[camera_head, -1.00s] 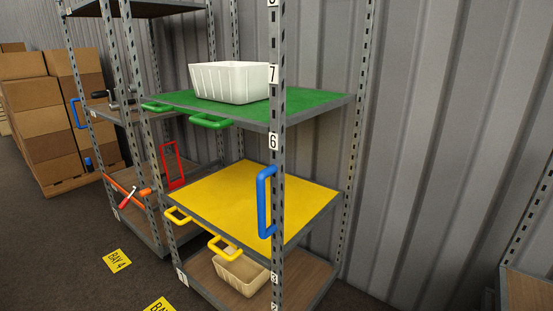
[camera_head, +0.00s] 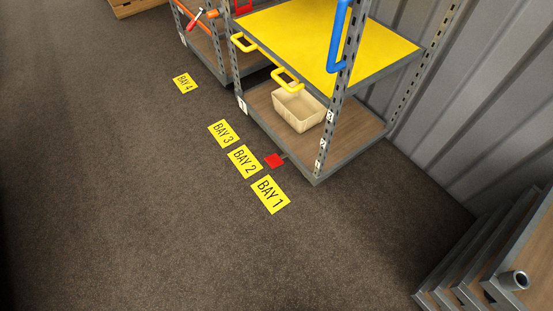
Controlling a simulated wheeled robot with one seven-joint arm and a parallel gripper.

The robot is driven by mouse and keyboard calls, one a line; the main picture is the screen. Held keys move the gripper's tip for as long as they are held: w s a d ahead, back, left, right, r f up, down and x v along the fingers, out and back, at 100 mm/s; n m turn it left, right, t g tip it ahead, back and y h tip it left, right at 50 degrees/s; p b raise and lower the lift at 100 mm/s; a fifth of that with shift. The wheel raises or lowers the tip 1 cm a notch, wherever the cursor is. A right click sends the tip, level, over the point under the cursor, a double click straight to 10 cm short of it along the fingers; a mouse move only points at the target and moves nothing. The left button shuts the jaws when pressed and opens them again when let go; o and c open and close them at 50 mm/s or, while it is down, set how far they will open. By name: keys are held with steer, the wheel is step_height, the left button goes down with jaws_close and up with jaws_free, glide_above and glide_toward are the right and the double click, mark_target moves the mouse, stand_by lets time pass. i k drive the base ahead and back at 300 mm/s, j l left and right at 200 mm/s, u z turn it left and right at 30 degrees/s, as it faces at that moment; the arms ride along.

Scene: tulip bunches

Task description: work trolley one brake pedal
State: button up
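The trolley has a yellow shelf (camera_head: 320,50) with yellow handles and a brown bottom deck (camera_head: 350,128) low over the floor. A small red brake pedal (camera_head: 274,160) sticks out from the lower front edge of that deck, close to the floor beside the bay labels. A blue upright handle (camera_head: 338,35) is fixed at the trolley's near post. My gripper is not in view.
Yellow floor labels read BAY 1 (camera_head: 270,194), BAY 2 (camera_head: 245,160), BAY 3 (camera_head: 223,134) and BAY 4 (camera_head: 185,83). A cream bin (camera_head: 299,109) sits on the bottom deck. Stacked grey-edged decks (camera_head: 490,262) stand lower right. The dark floor at left is clear.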

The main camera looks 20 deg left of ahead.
mark_target(274, 161)
steer(key=i+u, duration=0.15)
steer(key=u, duration=0.3)
steer(key=i+u, duration=0.2)
steer(key=u, duration=0.3)
steer(key=i+u, duration=0.15)
steer(key=u, duration=0.3)
steer(key=i+l+u, duration=0.15)
steer(key=i+l, duration=0.25)
steer(key=i+l+u, duration=0.2)
steer(key=i+l, duration=0.2)
steer(key=i+l+u, duration=0.15)
steer(key=i+l, duration=0.2)
steer(key=l, duration=0.3)
